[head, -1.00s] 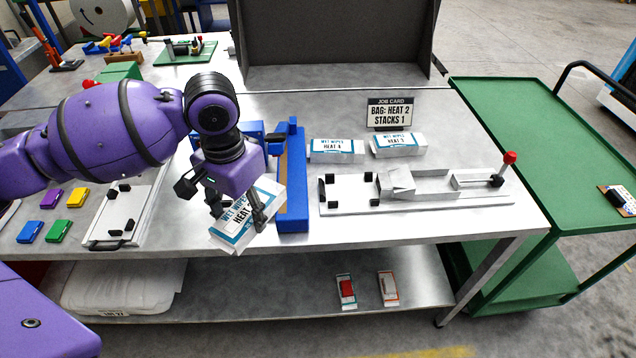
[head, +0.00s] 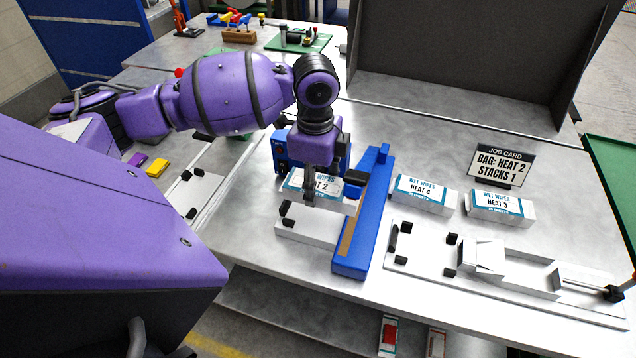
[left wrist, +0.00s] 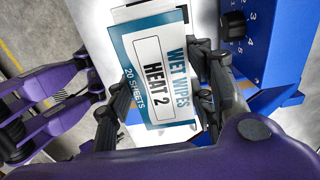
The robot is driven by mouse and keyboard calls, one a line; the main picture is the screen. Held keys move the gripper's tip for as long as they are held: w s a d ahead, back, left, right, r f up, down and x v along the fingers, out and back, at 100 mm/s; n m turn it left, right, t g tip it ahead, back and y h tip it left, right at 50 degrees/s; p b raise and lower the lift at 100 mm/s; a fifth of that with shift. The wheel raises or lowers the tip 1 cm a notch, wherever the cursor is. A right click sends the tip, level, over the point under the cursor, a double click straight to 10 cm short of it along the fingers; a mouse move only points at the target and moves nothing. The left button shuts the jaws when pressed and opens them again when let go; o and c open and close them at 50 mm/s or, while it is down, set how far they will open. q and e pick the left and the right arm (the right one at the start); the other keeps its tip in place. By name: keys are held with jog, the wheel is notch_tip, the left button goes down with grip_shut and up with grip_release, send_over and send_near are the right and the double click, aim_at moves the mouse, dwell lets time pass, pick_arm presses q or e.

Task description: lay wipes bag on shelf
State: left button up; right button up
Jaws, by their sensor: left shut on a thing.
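The wipes bag (head: 299,184), white and blue with a "HEAT 2" label, is in my left gripper (head: 330,190). The bag also shows in the left wrist view (left wrist: 155,82), label towards the camera, with a dark finger on each side. In the head view it is just left of the blue heat sealer (head: 353,250). A white shelf (head: 305,228) with black pegs lies left of the sealer bar, below and in front of the bag. I cannot tell whether bag and shelf touch.
Two wipes bags, "HEAT 4" (head: 424,194) and "HEAT 3" (head: 499,206), lie right of the sealer. A job card (head: 501,165) reads "BAG: HEAT 2 STACKS 1". A white fixture (head: 430,260) with black pegs fills the front right.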

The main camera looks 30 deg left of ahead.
aim_at(316, 215)
pick_arm(q)
jog(key=shift+w+f, duration=0.1)
jog(key=shift+w, duration=0.05)
jog(key=shift+f, duration=0.15)
jog(key=shift+s+f+b, duration=0.25)
jog(key=shift+f+b, duration=0.35)
jog(key=shift+f, duration=0.3)
jog(key=shift+f+b, duration=0.75)
jog(key=shift+f, duration=0.45)
jog(key=shift+w+f, duration=0.1)
jog(key=shift+f, duration=1)
pick_arm(e)
jog(key=shift+g, duration=0.3)
jog(key=s+f, duration=0.1)
jog(key=s+d+f, duration=0.1)
jog(key=f, duration=0.1)
jog(key=shift+s+f, duration=0.2)
jog(key=shift+s, duration=0.05)
jog(key=shift+s+d+f, duration=0.15)
jog(key=shift+d, duration=0.05)
